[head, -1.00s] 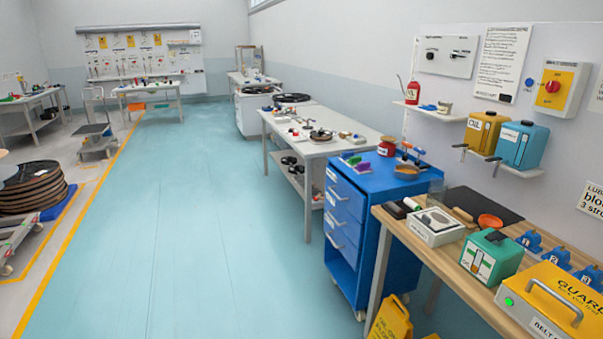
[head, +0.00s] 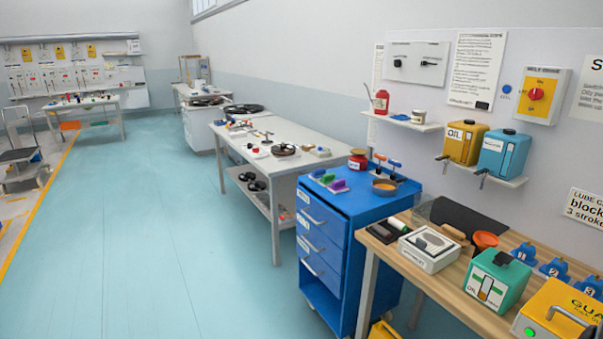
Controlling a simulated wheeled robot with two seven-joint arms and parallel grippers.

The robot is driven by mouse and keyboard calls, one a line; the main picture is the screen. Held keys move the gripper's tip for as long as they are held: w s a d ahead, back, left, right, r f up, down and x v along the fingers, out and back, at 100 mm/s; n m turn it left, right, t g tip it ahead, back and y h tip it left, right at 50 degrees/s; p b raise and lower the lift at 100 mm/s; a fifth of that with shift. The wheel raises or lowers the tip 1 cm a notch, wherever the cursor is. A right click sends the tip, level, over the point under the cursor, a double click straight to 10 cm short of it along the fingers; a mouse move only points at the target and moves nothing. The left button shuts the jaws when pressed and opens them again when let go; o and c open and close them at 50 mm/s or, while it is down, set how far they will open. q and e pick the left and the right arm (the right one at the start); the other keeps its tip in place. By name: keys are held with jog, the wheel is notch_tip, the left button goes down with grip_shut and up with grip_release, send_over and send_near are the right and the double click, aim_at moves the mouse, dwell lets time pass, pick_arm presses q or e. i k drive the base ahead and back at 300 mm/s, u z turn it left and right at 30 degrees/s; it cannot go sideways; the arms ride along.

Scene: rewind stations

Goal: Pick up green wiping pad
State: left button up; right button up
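A small green pad-like piece (head: 327,178) lies on top of the blue drawer cabinet (head: 325,235), near its left edge. A purple piece (head: 338,187) of similar shape lies right beside it. They are small here, so I cannot be sure that the green piece is the wiping pad. Neither of my grippers is in view.
A red-lidded jar (head: 357,160), blue-handled tools and an orange-brown bowl (head: 384,187) share the cabinet top. A wooden bench (head: 450,283) with a teal box (head: 497,280) stands at the right. A grey table (head: 240,150) stands behind the cabinet. The blue floor (head: 150,240) is clear.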

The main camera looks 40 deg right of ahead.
aim_at(327, 180)
jog(key=z, duration=0.15)
jog(key=i, duration=2)
jog(key=z, duration=1.6)
jog(key=i, duration=1.1)
jog(key=z, duration=1.1)
